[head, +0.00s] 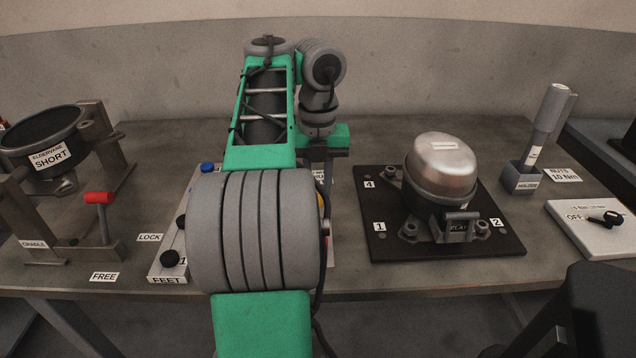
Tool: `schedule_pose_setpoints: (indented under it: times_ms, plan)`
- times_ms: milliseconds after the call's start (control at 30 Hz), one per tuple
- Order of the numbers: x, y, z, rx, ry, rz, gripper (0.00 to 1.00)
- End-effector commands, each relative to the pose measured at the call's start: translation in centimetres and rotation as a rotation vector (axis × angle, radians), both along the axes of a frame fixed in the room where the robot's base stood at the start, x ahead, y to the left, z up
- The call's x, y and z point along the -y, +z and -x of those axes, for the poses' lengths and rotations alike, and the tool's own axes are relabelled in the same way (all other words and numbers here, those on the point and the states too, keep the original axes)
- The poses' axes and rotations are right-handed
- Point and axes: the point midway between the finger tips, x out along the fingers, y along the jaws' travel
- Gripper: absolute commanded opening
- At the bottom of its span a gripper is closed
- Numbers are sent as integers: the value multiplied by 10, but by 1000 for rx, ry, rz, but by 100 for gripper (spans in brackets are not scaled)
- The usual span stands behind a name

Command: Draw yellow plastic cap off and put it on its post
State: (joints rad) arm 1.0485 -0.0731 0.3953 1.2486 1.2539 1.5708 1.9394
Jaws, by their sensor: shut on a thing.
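My gripper (331,160) points down behind my own arm, over the middle of the bench. Its green body and part of a grey finger show, and its fingertips are mostly hidden. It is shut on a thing. A yellow sliver (321,204), which looks like the yellow plastic cap, shows at the right edge of my arm below the gripper. The grip on it is hidden, and I cannot tell whether it is still seated on anything. The post for the cap cannot be made out.
The domed metal compressor (441,165) stands on a dark pallet (385,255) at right. Beyond it are a holder (520,178) with a grey tool and a white switch panel (585,235). A feet tray (165,268) lies left of my arm. A cradle (100,245) with a red-handled lever (99,198) stands farther left.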

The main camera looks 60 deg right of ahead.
Motion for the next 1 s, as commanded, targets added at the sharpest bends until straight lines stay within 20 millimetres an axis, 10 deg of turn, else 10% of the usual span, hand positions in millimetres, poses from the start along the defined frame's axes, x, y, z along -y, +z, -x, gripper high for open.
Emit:
schedule_pose_setpoints:
  times_ms: [100, 133, 400, 700, 1000]
  plan:
    - [0, -4, 0, 0, 0, 0, 0]
    - [0, -3, 0, 0, 0, 0, 25]
    - [0, -2, 0, 0, 0, 0, 47]
    - [0, 2, 0, 0, 0, 1, 48]
    - [0, 59, 0, 0, 0, 0, 48]
